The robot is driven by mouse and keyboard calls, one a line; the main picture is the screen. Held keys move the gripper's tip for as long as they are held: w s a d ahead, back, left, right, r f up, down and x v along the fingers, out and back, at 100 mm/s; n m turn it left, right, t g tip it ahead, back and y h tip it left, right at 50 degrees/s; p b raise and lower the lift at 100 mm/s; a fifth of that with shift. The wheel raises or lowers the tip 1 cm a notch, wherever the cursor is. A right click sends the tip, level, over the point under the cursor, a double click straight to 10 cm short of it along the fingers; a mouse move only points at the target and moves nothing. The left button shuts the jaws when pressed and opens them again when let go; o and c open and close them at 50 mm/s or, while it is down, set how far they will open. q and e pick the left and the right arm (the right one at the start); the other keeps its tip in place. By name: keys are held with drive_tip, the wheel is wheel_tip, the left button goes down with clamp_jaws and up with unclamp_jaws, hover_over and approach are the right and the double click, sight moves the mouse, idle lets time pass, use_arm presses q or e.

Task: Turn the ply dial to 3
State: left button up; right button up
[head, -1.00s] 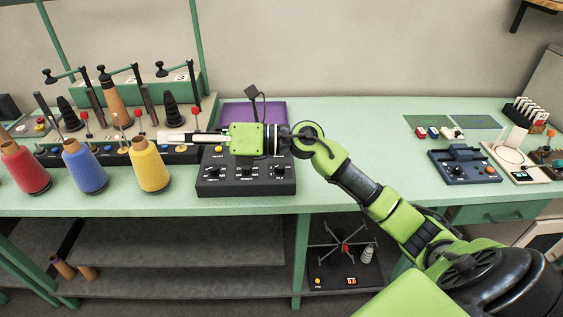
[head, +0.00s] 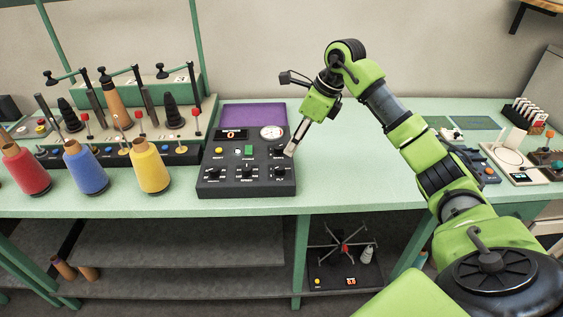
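The ply dial (head: 279,171) is a small black knob at the front right of the dark control box (head: 212,190). Its setting is too small to read. My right gripper (head: 290,152) points down and to the left over the right edge of the box. Its fingertips are just behind the ply dial and look apart from it. The fingers overlap from this angle, so I cannot tell whether they are open or shut. My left gripper is not in view.
The box also carries two other knobs, a middle one (head: 247,172) and a left one (head: 213,173), a round gauge (head: 271,132), a green switch (head: 248,150) and a red display (head: 231,134). Yarn cones (head: 152,168) stand to the left. Bare bench (head: 350,185) lies to the right.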

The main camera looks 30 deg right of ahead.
sight(280, 166)
drive_tip(key=p+x, duration=0.2)
drive_tip(key=x, duration=0.8)
drive_tip(key=shift+a+f, duration=0.1)
drive_tip(key=shift+f, duration=0.05)
drive_tip(key=c, duration=1.1)
